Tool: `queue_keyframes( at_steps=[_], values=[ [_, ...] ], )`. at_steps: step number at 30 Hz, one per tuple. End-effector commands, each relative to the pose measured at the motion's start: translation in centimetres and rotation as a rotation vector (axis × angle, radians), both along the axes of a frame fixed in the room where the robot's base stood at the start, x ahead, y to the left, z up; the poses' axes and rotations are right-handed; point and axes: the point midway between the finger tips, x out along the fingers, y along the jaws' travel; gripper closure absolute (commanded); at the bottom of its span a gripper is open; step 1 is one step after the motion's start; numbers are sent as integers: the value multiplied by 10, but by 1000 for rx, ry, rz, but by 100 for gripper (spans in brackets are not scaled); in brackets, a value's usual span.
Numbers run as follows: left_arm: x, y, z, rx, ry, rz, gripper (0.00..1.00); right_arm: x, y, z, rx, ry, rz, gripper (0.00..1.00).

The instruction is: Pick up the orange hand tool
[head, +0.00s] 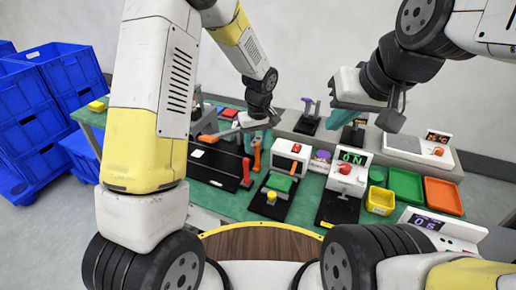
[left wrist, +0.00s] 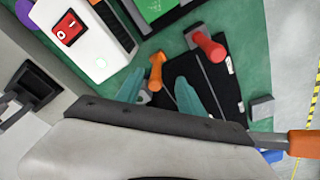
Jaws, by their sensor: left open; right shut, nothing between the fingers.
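An orange hand tool (left wrist: 156,72) stands out in the left wrist view, just beyond and between my left fingertips; it also shows in the head view (head: 257,156). My left gripper (left wrist: 158,94) is open, with its two teal fingers apart. In the head view the left gripper (head: 242,130) hangs over the work table, close above the tool. I cannot tell whether a finger touches it. My right gripper (head: 368,106) is shut and empty, raised over the back right of the table.
Another orange handle (left wrist: 303,143) lies at the right of the wrist view. A white device (head: 290,156), yellow bin (head: 380,201) and orange bin (head: 442,196) stand to the right.

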Motion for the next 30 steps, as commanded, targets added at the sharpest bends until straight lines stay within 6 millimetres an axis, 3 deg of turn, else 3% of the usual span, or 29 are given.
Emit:
queue_keyframes(
  at_steps=[10,19,20,26,27,30],
  values=[
    [12,-1,-46,0,2,0,55,0,0,0,0,0,0,100],
    [13,-1,-52,-1,0,-1,55,0,0,0,0,0,0,100],
    [13,-1,-52,-1,0,-1,57,0,0,0,0,0,0,100],
    [13,-1,-52,-1,0,-1,96,0,0,0,0,0,0,100],
    [13,-1,-52,-1,0,-1,100,0,0,0,0,0,0,100],
    [13,-1,-52,-1,0,-1,100,0,0,0,0,0,0,100]
  ],
)
